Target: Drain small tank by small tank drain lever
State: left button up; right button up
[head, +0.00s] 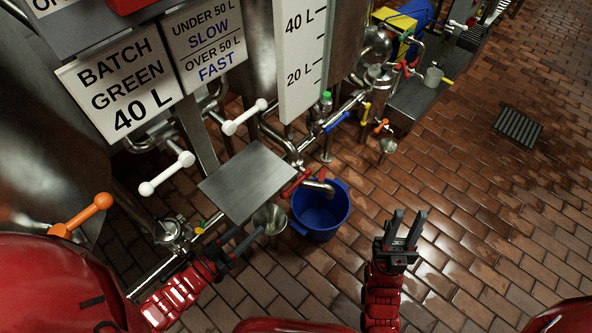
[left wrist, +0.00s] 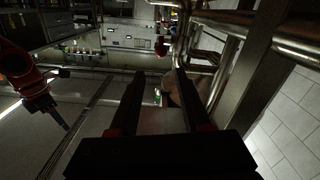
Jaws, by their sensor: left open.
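Several levers show in the head view, and I cannot tell which is the small tank drain lever. A red lever (head: 295,183) sits by the outlet over a blue bucket (head: 320,222). A blue lever (head: 336,122) and a yellow lever (head: 366,111) sit on pipes further back. A tank with a white level scale (head: 301,60) stands behind. My left gripper (head: 250,238) is low beside a metal funnel (head: 270,217), open and empty; its parted fingers show in the left wrist view (left wrist: 160,95). My right gripper (head: 406,224) is open and empty over the floor, right of the bucket.
A flat metal plate (head: 247,182) lies above my left gripper. White-knobbed levers (head: 166,173) and an orange lever (head: 82,214) stand at the left. A "Batch green 40 L" sign (head: 120,85) hangs there. The brick floor (head: 480,210) at the right is clear around a drain grate (head: 518,128).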

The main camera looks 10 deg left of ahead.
aim_at(288, 192)
pick_arm(q)
jog(key=b+x, duration=0.5)
jog(key=x, duration=1.2)
jog(key=shift+w+d, duration=0.1)
jog(key=shift+w, duration=0.2)
jog(key=shift+f, duration=0.1)
grip_shut()
dwell(0.5)
